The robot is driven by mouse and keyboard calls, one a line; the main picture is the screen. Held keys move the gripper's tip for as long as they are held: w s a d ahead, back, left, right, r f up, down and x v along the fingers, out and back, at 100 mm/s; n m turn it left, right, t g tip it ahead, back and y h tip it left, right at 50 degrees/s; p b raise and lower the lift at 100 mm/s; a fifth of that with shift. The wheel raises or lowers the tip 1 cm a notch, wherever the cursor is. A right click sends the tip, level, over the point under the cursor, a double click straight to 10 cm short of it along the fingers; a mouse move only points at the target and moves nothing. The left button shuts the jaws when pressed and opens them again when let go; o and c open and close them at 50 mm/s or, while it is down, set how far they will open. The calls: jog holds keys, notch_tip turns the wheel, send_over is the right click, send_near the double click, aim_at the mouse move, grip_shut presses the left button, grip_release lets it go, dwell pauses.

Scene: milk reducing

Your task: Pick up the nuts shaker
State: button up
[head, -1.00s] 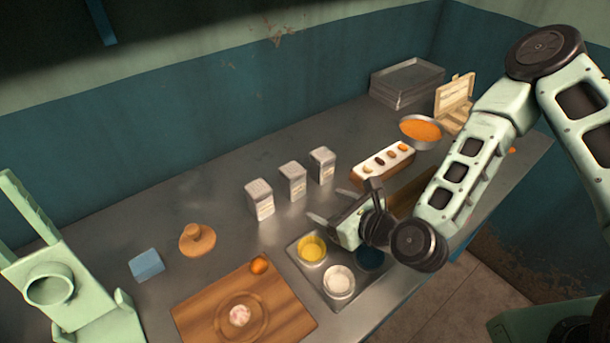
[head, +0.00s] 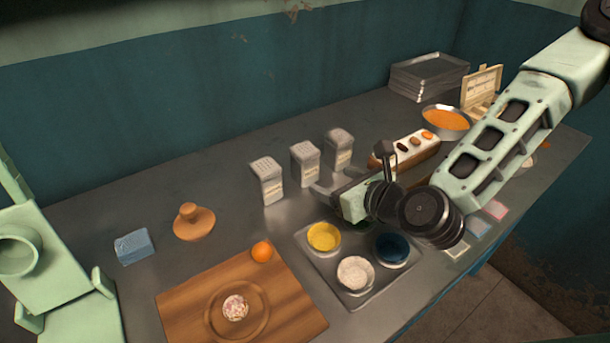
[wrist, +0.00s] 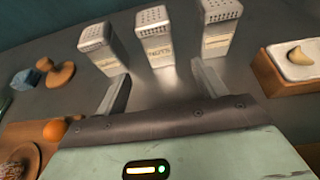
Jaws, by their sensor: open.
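Three white shakers with perforated tops stand upright in a row. The middle one, the nuts shaker (head: 305,165), has a label reading "NUTS" in the wrist view (wrist: 158,45). My gripper (head: 332,182) is in front of the row, to the right of the middle shaker in the head view. In the wrist view its two fingers (wrist: 160,86) are spread apart and empty, with the nuts shaker upright ahead of the gap. The fingers do not touch it. The left shaker (head: 268,180) and right shaker (head: 338,150) stand close on either side.
A metal tray (head: 352,303) with yellow, white and dark blue bowls lies below my gripper. A wooden block (head: 420,157) with small items and an orange-filled pan (head: 446,120) stand right. A cutting board (head: 180,315), wooden lid (head: 194,222) and blue block (head: 133,247) are left.

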aim_at(312, 172)
jog(key=x, duration=0.6)
jog(key=shift+w+a+p, duration=0.15)
jog(key=shift+w+p, duration=0.05)
jog(key=shift+p, duration=0.1)
jog(key=shift+p+x, duration=0.35)
jog(key=shift+x, duration=3.05)
jog(key=c, duration=1.1)
